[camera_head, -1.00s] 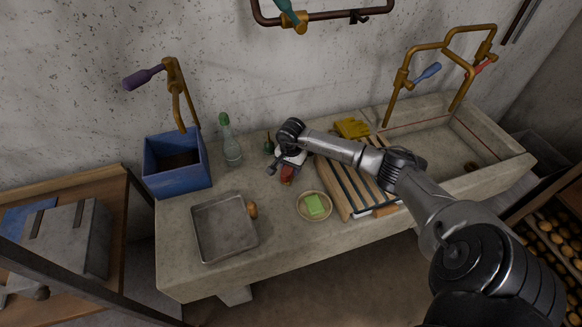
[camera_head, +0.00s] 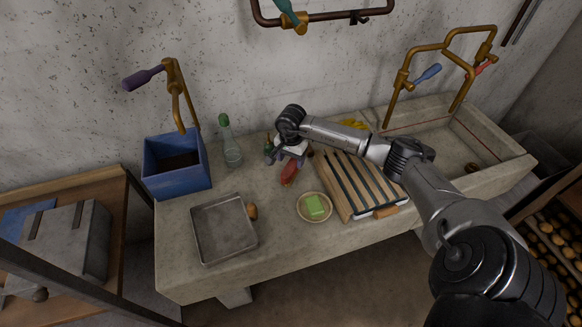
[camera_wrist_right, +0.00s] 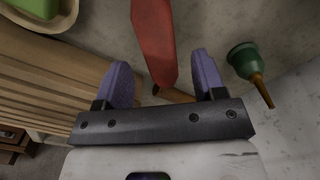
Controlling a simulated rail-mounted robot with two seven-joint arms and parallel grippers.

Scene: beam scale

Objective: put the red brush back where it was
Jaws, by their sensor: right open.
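The red brush (camera_head: 289,173) lies on the stone counter, left of the slatted wooden rack. In the right wrist view its red part (camera_wrist_right: 153,38) runs down from the top edge, tapering toward my fingers, with a tan piece near its lower end. My right gripper (camera_head: 286,160) is at the brush's far end in the head view. In the wrist view its two purple fingers (camera_wrist_right: 162,72) are apart, with the brush's narrow end between them and no finger visibly pressed on it. My left gripper is not in view.
A green-and-tan tool (camera_wrist_right: 247,62) stands close beside the right gripper. A bottle (camera_head: 230,146), blue bin (camera_head: 178,180), metal tray (camera_head: 223,229), plate with green sponge (camera_head: 314,207) and wooden rack (camera_head: 358,180) surround the brush. The counter left of the brush is partly clear.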

